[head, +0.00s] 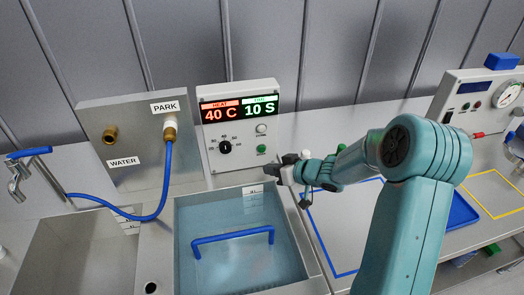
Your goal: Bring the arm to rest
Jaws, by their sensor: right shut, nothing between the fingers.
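My right arm comes in from the lower right, bent at a teal elbow. Its gripper (276,171) is shut and empty. It appears in front of the lower edge of the control box (241,127), above the back right corner of the water basin (186,279). From this view I cannot tell whether it touches the box. My left gripper is not in view.
A blue handle (233,240) spans the basin. A blue hose (166,185) runs from the PARK fitting (170,131) to the left. An empty sink and tap (17,180) are at left. A blue tray (460,212) and another instrument box (481,98) stand right.

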